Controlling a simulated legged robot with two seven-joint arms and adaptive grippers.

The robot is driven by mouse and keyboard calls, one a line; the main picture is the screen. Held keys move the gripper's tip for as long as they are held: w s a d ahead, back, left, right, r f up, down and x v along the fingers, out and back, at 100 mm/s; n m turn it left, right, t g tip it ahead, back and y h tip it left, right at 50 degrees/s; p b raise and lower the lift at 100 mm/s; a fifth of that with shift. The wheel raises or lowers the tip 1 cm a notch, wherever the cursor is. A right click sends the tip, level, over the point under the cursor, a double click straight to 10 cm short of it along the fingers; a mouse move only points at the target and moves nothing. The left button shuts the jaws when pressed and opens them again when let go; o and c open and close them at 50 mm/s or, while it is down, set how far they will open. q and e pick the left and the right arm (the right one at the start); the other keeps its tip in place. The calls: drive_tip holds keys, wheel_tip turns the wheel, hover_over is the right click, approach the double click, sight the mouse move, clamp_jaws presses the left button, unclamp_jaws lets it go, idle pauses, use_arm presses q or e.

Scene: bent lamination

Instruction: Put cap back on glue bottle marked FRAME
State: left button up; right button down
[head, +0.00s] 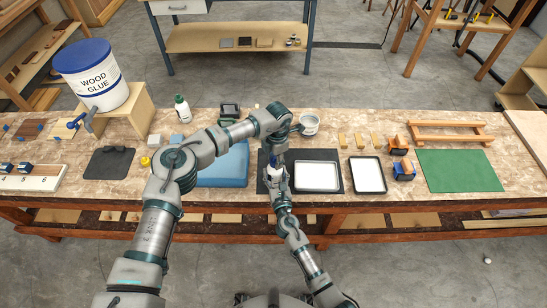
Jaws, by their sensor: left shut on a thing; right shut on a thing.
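A small white bottle (275,172) stands out over the dark mat at the middle of the bench, largely hidden by my grippers. My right gripper (275,182) comes up from below and is shut on this bottle. My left gripper (273,153) reaches down from above and is shut on a small blue piece that looks like the cap (273,161), right over the bottle's top. I cannot tell whether cap and bottle touch. No FRAME marking is readable on either bottle.
A large WOOD GLUE bucket (91,75) sits on a wooden stand at the left. A blue pad (224,166) lies left of my grippers. Two white-filled trays (317,176) (368,174), a small tub (309,124) and orange clamps (397,145) are to the right. A green mat (459,170) is clear.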

use_arm(q)
drive_tip(key=shift+d+m, duration=0.15)
drive_tip(key=shift+m, duration=0.35)
drive_tip(key=m, duration=0.6)
drive_tip(key=shift+w+a+m, duration=0.15)
drive_tip(key=shift+a+m, duration=0.15)
drive_tip(key=shift+a, duration=0.1)
drive_tip(key=shift+o, duration=0.3)
drive_tip(key=m, duration=0.5)
drive_tip(key=shift+w+a, duration=0.1)
drive_tip(key=shift+a, duration=0.1)
drive_tip(key=m, duration=0.2)
drive_tip(key=shift+m, duration=0.3)
drive_tip(key=m, duration=0.5)
drive_tip(key=shift+d, duration=0.35)
drive_tip(key=shift+c, duration=0.2)
drive_tip(key=m, duration=0.5)
drive_tip(key=shift+d, duration=0.35)
drive_tip(key=m, duration=0.4)
drive_tip(key=shift+d+m, duration=0.1)
drive_tip(key=shift+m, duration=0.2)
drive_tip(key=m, duration=0.2)
drive_tip(key=shift+s+a+m, duration=0.2)
drive_tip(key=shift+a+m, duration=0.05)
drive_tip(key=shift+m, duration=0.15)
